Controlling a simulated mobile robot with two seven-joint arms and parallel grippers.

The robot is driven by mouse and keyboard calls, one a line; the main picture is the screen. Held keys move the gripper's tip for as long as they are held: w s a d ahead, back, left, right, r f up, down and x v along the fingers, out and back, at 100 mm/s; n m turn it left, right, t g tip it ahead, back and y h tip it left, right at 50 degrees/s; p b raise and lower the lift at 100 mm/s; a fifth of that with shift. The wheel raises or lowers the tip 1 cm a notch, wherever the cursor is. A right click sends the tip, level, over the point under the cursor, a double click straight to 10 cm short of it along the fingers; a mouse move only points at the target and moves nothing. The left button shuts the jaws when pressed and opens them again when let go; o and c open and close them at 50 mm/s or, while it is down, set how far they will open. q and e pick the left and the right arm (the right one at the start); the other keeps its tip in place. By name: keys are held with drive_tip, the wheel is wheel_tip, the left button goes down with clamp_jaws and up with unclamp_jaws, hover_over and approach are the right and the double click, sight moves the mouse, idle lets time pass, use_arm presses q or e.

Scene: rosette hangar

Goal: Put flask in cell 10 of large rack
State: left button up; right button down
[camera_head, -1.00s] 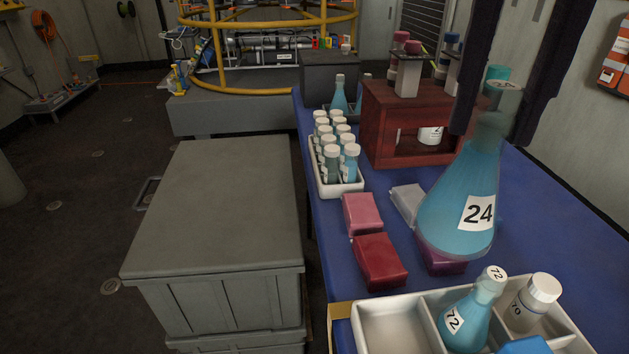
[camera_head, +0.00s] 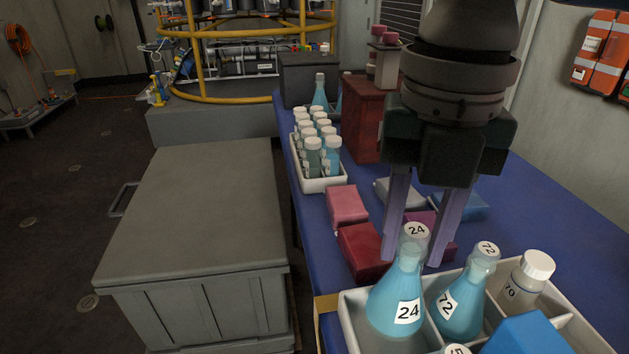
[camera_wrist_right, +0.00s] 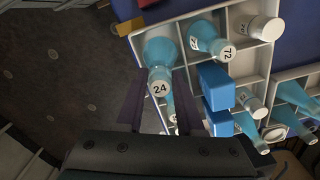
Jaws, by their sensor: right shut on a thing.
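A blue flask labelled 24 (camera_head: 392,298) is upright between the fingers of my right gripper (camera_head: 411,256), which is shut on its neck below the cap. The flask is at the back-left corner cell of the white divided rack (camera_head: 352,306). I cannot tell whether its base rests on the cell floor. In the right wrist view, the flask (camera_wrist_right: 158,55) appears at the corner of the rack (camera_wrist_right: 136,40). A blue flask labelled 72 (camera_head: 461,304) stands in the cell to its right. My left gripper is not in view.
A white-capped bottle labelled 70 (camera_head: 524,282) and a blue block (camera_head: 535,338) are also in the rack. Red (camera_head: 364,252) and pink boxes (camera_head: 347,207) lie just behind it. A smaller rack of vials (camera_head: 322,183) stands farther back. A grey crate (camera_head: 195,230) stands left of the table.

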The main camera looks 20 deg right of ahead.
sight(407, 268)
wheel_tip(407, 268, down, 4)
drive_tip(key=shift+s+r+b, duration=0.1)
drive_tip(key=shift+r+b, duration=0.15)
drive_tip(key=shift+b, duration=0.15)
drive_tip(key=shift+f, duration=0.3)
drive_tip(key=c, duration=0.5)
unclamp_jaws()
drive_tip(key=shift+f, duration=0.1)
drive_tip(key=shift+c, duration=0.2)
